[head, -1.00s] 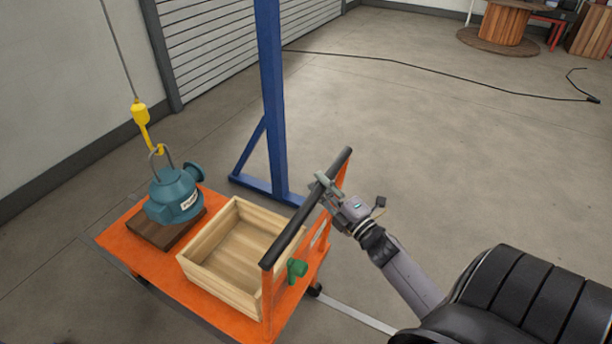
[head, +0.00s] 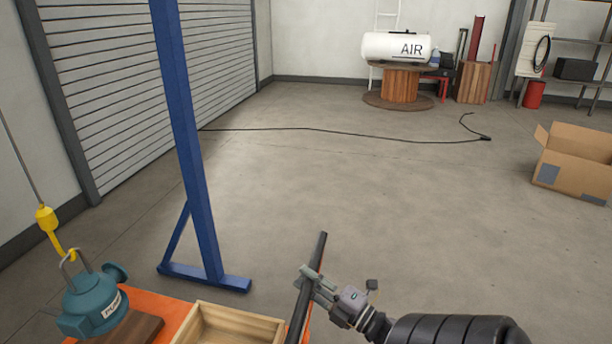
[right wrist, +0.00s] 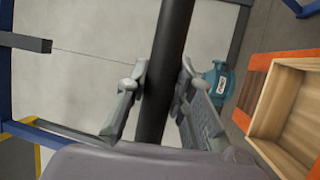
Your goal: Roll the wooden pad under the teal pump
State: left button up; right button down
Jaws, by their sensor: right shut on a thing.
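The teal pump (head: 92,303) hangs from or is linked to a yellow hook (head: 48,222) by its lifting ring, at lower left in the head view. The brown wooden pad (head: 138,329) shows below and beside it on the orange cart (head: 165,308); whether they touch I cannot tell. My right gripper (head: 310,281) is shut on the cart's black handle bar (head: 316,262). In the right wrist view the bar (right wrist: 167,70) runs between the fingers, and the pump (right wrist: 219,82) shows behind them. My left gripper is not in view.
A light wooden crate (head: 240,325) sits on the cart beside the pad. A blue post (head: 185,130) with a floor foot stands behind the cart. A black cable (head: 340,133) crosses the floor. A cardboard box (head: 575,165) stands at right.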

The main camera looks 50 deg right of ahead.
jog(key=c, duration=1.4)
grip_release()
jog(key=shift+o, duration=0.2)
jog(key=shift+s, duration=0.1)
jog(key=s+f, duration=0.2)
jog(key=s, duration=0.9)
jog(key=shift+s, duration=0.35)
jog(key=shift+f, duration=0.1)
